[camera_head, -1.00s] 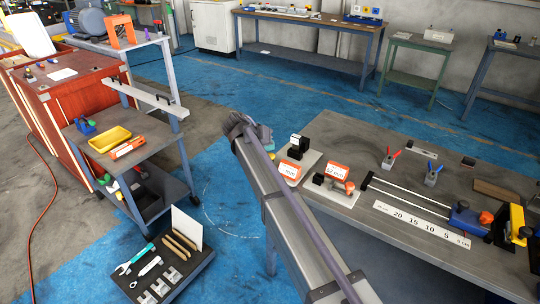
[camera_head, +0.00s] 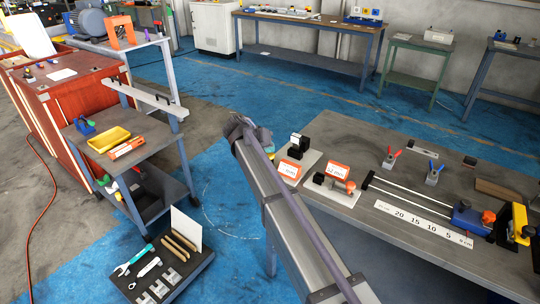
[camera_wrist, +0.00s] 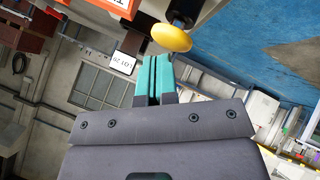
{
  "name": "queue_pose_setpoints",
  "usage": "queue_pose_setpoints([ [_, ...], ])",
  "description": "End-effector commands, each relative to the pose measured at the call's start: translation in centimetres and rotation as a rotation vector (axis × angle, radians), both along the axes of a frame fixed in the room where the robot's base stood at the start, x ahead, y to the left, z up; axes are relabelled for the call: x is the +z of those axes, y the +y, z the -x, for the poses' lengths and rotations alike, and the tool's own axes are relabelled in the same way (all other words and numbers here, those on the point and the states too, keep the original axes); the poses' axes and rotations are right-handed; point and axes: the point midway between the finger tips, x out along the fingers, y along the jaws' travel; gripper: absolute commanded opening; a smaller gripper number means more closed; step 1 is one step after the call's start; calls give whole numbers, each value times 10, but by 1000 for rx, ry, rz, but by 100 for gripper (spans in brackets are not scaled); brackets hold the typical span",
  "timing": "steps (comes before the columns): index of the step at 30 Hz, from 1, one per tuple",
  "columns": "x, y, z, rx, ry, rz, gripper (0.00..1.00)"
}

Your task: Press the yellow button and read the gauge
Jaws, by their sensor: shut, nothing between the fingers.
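A round yellow button (camera_wrist: 172,37) on a dark stem shows in the wrist view, just beyond and to the right of my fingertips. My gripper (camera_wrist: 153,60) has its teal fingers shut together with nothing between them. The tips are close to the button; I cannot tell whether they touch it. In the head view, my arm hides most of my gripper and the area around it. Two orange-framed displays, one on the left (camera_head: 288,169) and one on the right (camera_head: 338,171), stand on the near bench. Their readings are too small to read surely.
A small white label (camera_wrist: 124,63) stands left of my fingers in the wrist view. The near bench (camera_head: 400,240) also carries black blocks, a white scale strip (camera_head: 422,222) and small clamps. A cart with a yellow tray (camera_head: 110,139) stands left, with blue floor between.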

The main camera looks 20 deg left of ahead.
Motion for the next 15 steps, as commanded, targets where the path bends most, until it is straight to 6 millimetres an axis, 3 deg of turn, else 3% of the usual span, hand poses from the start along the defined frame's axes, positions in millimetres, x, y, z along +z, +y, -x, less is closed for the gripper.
queue_pose_setpoints([
  [15,-7,0,0,0,0,0,0],
])
